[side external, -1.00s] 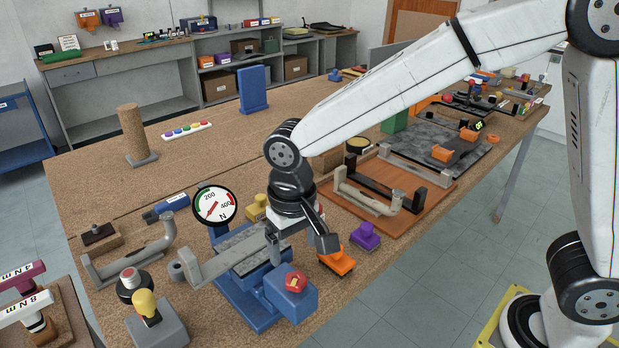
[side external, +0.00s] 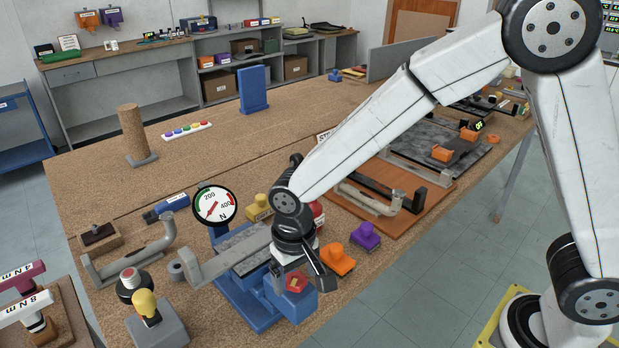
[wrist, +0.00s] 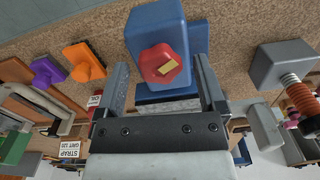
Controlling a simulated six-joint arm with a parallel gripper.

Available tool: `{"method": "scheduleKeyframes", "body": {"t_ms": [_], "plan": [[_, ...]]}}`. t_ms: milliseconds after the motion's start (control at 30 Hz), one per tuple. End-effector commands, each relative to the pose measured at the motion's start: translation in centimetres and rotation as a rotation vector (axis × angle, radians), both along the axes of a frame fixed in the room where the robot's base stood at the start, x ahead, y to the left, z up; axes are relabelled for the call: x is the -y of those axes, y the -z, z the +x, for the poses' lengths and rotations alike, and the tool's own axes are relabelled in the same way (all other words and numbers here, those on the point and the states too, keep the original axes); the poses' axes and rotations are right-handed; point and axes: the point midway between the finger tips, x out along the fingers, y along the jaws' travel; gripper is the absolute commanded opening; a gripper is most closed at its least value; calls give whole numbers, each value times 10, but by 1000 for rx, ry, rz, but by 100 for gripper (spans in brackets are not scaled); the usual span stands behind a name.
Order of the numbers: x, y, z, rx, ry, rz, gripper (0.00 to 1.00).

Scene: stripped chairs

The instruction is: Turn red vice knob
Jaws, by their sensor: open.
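The red vice knob (side external: 296,282) sits on the near end of the blue vice (side external: 252,316) and carries a yellow mark. In the wrist view the red knob (wrist: 163,64) faces the camera on the blue vice block (wrist: 158,22). My gripper (side external: 302,287) is beside the knob in the side view. In the wrist view my gripper (wrist: 160,78) is open, with one finger on each side of the knob and a visible gap at both sides. Whether either finger touches the knob is not clear in the side view.
A round force gauge (side external: 214,205) stands behind the vice. An orange block (side external: 337,260) and a purple block (side external: 365,236) are to its right. A grey block with a yellow knob (side external: 157,325) is at the left front. A brown tray (side external: 433,197) lies farther right.

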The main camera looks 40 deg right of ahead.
Motion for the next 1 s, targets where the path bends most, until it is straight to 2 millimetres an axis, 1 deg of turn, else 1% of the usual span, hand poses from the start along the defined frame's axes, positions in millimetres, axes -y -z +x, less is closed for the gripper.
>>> {"method": "scheduleKeyframes", "body": {"t_ms": [67, 100, 167, 200, 267, 300, 367, 733, 1000], "plan": [[0, 0, 0, 0, 0, 0, 89], [0, 0, 0, 0, 0, 0, 83], [0, 0, 0, 0, 0, 0, 64], [0, 0, 0, 0, 0, 0, 51], [0, 0, 0, 0, 0, 0, 32], [0, 0, 0, 0, 0, 0, 19], [0, 0, 0, 0, 0, 0, 0], [0, 0, 0, 0, -37, 0, 0], [0, -1, 0, 0, -168, 0, 0]]}}
